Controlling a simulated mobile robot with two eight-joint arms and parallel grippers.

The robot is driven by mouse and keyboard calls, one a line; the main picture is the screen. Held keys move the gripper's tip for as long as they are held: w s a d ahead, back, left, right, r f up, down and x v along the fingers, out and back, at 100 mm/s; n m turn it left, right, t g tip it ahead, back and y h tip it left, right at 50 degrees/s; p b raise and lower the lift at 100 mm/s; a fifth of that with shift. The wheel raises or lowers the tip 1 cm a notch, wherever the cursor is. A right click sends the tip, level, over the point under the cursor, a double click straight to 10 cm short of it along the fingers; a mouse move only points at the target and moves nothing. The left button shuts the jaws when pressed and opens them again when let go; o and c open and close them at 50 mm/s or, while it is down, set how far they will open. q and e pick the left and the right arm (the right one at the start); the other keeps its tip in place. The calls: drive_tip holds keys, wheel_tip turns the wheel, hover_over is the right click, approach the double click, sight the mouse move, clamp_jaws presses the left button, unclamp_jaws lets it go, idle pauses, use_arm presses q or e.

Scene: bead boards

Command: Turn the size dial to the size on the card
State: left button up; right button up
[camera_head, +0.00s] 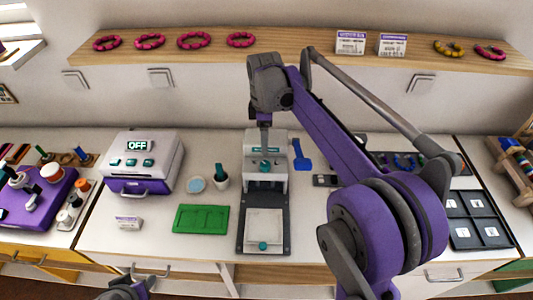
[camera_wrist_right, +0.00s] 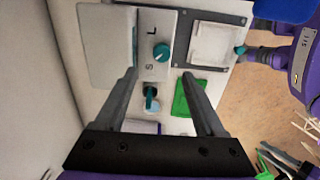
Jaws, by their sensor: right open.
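The size dial (camera_wrist_right: 161,52) is a round teal knob on a pale panel, between the letters L and S. It also shows on the front of the white press (camera_head: 279,142), partly under my right gripper. My right gripper (camera_head: 265,121) hangs over the press; in the wrist view its two fingers (camera_wrist_right: 160,73) are apart and empty, with the dial beyond and between their tips. I cannot tell the dial's exact setting. A small white card (camera_head: 128,222) stands on the counter at the left; its writing is too small to read. Part of my left arm (camera_head: 126,290) shows at the bottom edge.
A green board (camera_head: 201,219) lies left of the press tray (camera_head: 263,225). A white-purple machine reading OFF (camera_head: 145,165) is farther left. A black tray (camera_head: 476,222) is at right.

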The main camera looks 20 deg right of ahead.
sight(265, 164)
drive_tip(key=f, duration=1)
drive_tip(key=shift+s+a, duration=0.1)
drive_tip(key=shift+s, duration=0.1)
clamp_jaws()
